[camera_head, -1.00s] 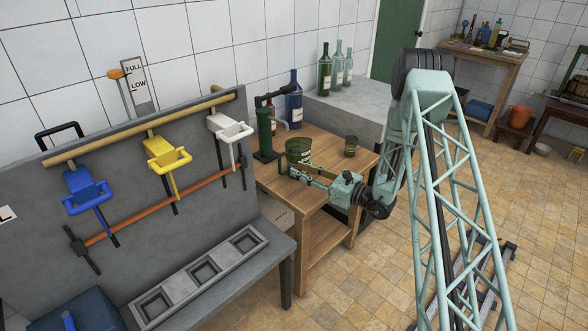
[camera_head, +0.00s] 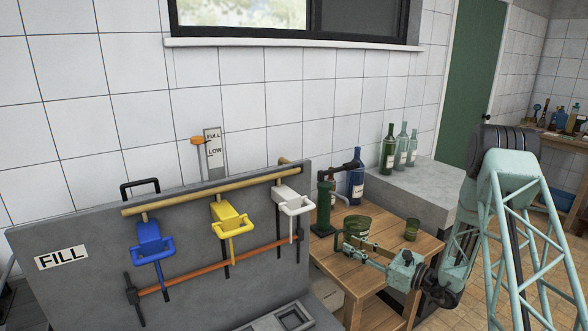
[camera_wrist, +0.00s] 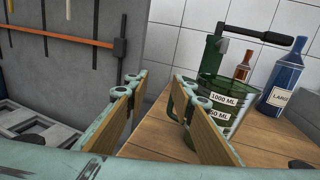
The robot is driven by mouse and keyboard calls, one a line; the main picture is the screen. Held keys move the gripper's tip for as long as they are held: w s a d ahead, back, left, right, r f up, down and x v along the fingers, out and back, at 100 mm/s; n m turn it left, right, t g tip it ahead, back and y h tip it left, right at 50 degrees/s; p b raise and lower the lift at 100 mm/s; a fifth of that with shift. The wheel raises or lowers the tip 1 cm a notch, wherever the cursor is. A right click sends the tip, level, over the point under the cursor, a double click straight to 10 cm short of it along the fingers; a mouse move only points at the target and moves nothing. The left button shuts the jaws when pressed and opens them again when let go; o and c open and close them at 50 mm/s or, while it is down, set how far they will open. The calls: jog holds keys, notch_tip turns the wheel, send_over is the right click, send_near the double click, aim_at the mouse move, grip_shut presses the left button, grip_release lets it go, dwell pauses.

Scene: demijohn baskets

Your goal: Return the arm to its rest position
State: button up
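My gripper (camera_head: 358,247) is over the wooden table, close beside a green measuring jug (camera_head: 354,226). In the wrist view my gripper (camera_wrist: 160,84) shows two wood-faced fingers with their tips apart and no object clearly clamped between them. The jug (camera_wrist: 226,98), labelled 1000 ML, stands on the table just beyond the right finger, which covers part of it. The jug's dark handle is near the right fingertip; whether it touches cannot be told. My arm comes in from the right.
The wooden table (camera_head: 432,244) also holds a small green cup (camera_head: 411,229), a green hand-lever device (camera_head: 324,201) and a blue bottle (camera_head: 355,187). Left is a grey panel (camera_head: 80,285) with blue, yellow and white levers. Several bottles stand on a grey block (camera_head: 436,180) behind.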

jog(key=s+a+r+n+g+y, duration=0.1)
jog(key=s+a+r+n+g, duration=0.4)
jog(key=s+a+r, duration=0.5)
jog(key=s+a+r+n+g, duration=0.6)
jog(key=s+r, duration=0.3)
jog(key=r, duration=0.3)
jog(key=s+a+r+n+g+h, duration=0.1)
jog(key=s+a+r+n+h, duration=0.2)
jog(key=s, duration=0.6)
jog(key=s+d+r+n+g+h, duration=0.1)
jog(key=s+r+n+h, duration=0.15)
jog(key=s, duration=0.75)
jog(key=s+d+r+n+h, duration=0.1)
jog(key=s+r+n+h, duration=0.2)
jog(key=s, duration=0.7)
jog(key=s+d+r+n+t+h, duration=0.4)
jog(key=s+d+n, duration=0.3)
jog(key=s+d, duration=0.6)
jog(key=shift+s+h, duration=0.55)
jog(key=shift+h, duration=0.2)
jog(key=shift+o, duration=0.6)
jog(key=shift+d+r, duration=0.1)
jog(key=o, duration=1.8)
jog(key=shift+c, duration=0.2)
